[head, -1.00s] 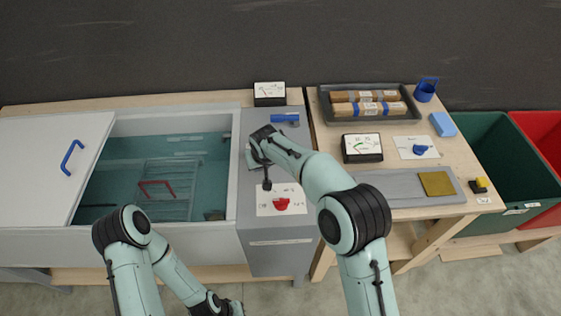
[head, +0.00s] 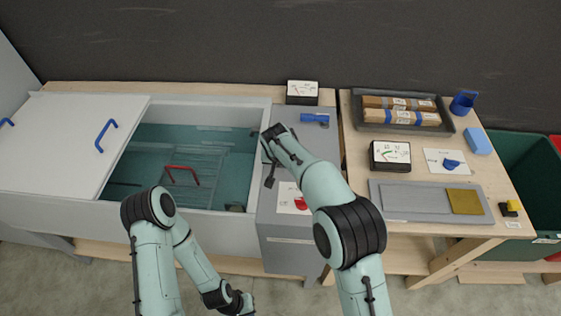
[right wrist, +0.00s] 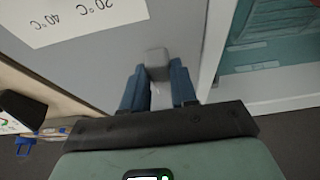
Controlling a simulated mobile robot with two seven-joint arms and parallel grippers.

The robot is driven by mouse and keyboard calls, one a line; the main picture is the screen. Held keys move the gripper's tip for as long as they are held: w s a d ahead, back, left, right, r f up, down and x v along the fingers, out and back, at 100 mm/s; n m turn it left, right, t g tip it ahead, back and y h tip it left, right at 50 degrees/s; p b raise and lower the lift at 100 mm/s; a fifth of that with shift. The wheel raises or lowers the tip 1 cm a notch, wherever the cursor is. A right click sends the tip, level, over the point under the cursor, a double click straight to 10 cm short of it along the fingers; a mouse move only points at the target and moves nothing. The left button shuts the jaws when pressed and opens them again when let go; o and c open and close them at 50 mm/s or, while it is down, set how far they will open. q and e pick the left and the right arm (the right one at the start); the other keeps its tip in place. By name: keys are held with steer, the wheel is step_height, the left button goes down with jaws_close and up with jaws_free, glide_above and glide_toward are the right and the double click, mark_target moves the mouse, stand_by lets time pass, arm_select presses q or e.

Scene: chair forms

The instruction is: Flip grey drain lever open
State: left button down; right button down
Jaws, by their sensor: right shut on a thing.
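The grey drain lever (right wrist: 157,62) shows in the right wrist view as a small grey block between the blue fingers of my right gripper (right wrist: 158,88). The right gripper is shut on it. In the head view my right gripper (head: 269,150) is over the grey panel (head: 285,235) beside the water tank's right rim. The arm hides the lever there.
The tank (head: 232,165) holds water and a red-handled rack (head: 182,168); a white lid (head: 75,140) covers its left part. A red knob (head: 301,203) and a blue handle (head: 314,118) are on the panel. A bench (head: 345,160) with a tray (head: 447,120) stands right.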

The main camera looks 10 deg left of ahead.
steer(key=c, duration=0.9)
jaws_free()
steer(key=shift+a, duration=0.1)
steer(key=v, duration=1.3)
steer(key=shift+r+b, duration=0.15)
steer(key=shift+b, duration=0.15)
steer(key=shift+s, duration=0.1)
